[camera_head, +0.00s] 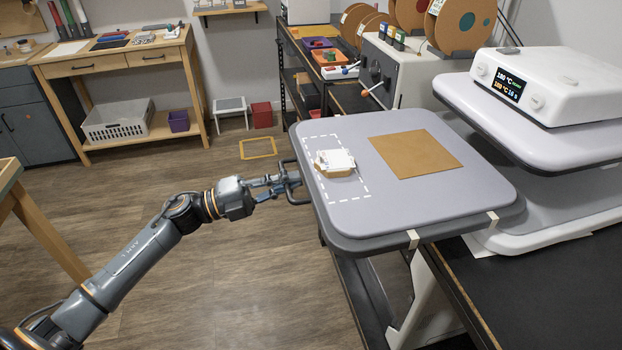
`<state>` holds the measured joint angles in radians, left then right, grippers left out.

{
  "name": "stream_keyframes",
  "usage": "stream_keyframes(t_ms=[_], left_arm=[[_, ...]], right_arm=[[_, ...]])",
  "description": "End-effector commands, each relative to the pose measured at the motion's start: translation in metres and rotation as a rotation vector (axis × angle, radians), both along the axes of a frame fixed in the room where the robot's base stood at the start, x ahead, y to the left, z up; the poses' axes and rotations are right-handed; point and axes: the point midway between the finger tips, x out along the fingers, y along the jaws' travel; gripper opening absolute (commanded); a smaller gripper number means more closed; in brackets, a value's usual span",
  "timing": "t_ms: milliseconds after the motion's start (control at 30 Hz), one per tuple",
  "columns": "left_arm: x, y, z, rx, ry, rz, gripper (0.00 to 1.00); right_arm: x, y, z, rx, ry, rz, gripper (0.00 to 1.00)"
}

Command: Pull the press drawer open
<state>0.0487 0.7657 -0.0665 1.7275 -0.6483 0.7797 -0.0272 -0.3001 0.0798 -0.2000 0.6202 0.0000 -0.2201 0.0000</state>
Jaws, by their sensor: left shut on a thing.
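The heat press (560,85) stands at the right, its white upper head with a lit display. Its grey drawer platen (420,210) extends out to the left, well clear of the upper head. A dark bar handle (299,203) is on the platen's left edge. My left gripper (285,183) is shut on this handle, its arm coming from the lower left. On the platen lie a brown square sheet (415,154) and a small white-and-tan piece (335,162) partly inside a dashed white outline. My right gripper is not in view.
A dark bench (555,270) carries the press. Behind are shelves with coloured bins (330,58) and brown spools (462,25). A wooden workbench (110,60) stands at the back left. The wooden floor (230,290) left of the platen is open.

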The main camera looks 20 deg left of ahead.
Motion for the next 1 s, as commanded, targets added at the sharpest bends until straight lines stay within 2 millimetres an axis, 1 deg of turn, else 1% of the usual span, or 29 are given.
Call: stream_keyframes(t_ms=[33,200,567,600,633,667,1000], left_arm=[[-0.0032,0.0031,-0.0042,0.003,0.006,-0.001,0.0],[-0.0076,0.0091,-0.0039,0.004,0.005,-0.001,0.0],[-0.008,0.0099,-0.0034,0.003,0.004,-0.001,0.0],[-0.008,0.0099,-0.0034,0.003,0.004,-0.001,0.12],[-0.008,0.0098,-0.0034,0.003,0.004,-0.001,0.18],[-0.0079,0.0099,-0.0033,0.003,0.004,-0.001,0.19],[-0.009,0.0126,-0.0021,0.001,0.002,0.001,0.19]], right_arm=[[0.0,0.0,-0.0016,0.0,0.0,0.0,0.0],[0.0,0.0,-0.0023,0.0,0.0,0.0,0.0],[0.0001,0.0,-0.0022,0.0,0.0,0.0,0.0],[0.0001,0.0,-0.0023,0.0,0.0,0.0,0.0],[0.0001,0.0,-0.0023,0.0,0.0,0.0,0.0],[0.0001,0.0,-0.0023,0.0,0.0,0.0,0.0],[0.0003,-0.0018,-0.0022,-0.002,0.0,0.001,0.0]])
